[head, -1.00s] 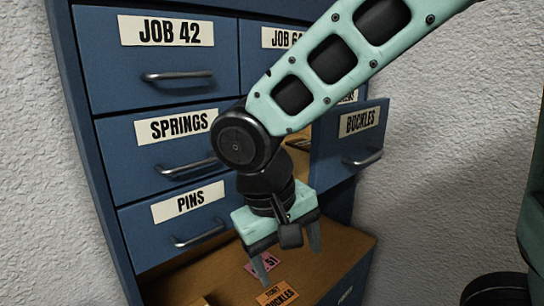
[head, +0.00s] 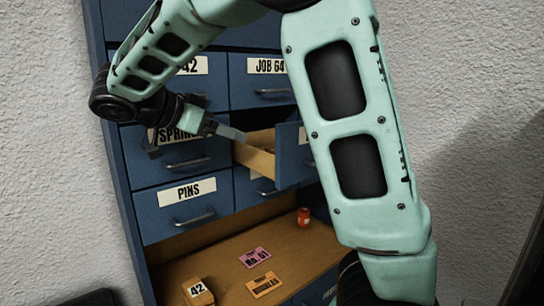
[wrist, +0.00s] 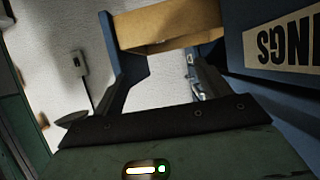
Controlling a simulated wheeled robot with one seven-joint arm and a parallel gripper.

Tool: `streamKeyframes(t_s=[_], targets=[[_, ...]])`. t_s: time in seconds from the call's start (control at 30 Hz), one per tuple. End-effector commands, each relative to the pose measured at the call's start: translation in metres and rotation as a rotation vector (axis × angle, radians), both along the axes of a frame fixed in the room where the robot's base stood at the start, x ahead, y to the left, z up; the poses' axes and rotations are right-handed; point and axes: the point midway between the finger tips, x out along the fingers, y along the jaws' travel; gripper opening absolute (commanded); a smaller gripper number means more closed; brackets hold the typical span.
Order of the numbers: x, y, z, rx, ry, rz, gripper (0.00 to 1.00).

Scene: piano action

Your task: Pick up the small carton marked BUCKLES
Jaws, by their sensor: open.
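No carton marked BUCKLES can be made out in either view. A flat orange card (head: 266,286) with lettering that seems to end in BUCKLES lies on the wooden shelf. A drawer (head: 262,158) stands pulled out, and its front's label is hidden behind my arm; an earlier frame shows it reads BUCKLES. Its inside is mostly hidden. My gripper (head: 200,143) is open and empty in front of the SPRINGS drawer, left of the open drawer. In the wrist view my gripper (wrist: 166,80) has its fingers apart, with the open drawer's wooden side (wrist: 170,30) beyond them.
The blue cabinet has shut drawers marked SPRINGS (head: 183,160) and PINS (head: 185,207), plus JOB 64 (head: 269,80). On the shelf (head: 225,260) are a pink card (head: 255,257), a small box marked 42 (head: 198,292) and an orange can (head: 303,216). My arm blocks the right side.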

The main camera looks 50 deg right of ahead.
Motion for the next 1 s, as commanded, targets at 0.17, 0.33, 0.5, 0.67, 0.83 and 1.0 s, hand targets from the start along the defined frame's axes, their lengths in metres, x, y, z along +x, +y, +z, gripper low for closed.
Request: streamKeyframes(t_s=[0.17, 0.33, 0.5, 0.67, 0.83, 1.0], targets=[[-0.010, -0.033, -0.012, 0.001, 0.006, -0.003, 0.76], [-0.017, -0.062, -0.028, 0.003, 0.007, -0.001, 0.76], [-0.020, -0.079, -0.038, 0.004, 0.003, 0.001, 0.76], [-0.022, -0.087, -0.042, 0.003, 0.005, 0.003, 0.76], [-0.028, -0.109, -0.051, 0.004, 0.007, -0.001, 0.76], [-0.032, -0.128, -0.062, 0.003, 0.005, 0.000, 0.76]])
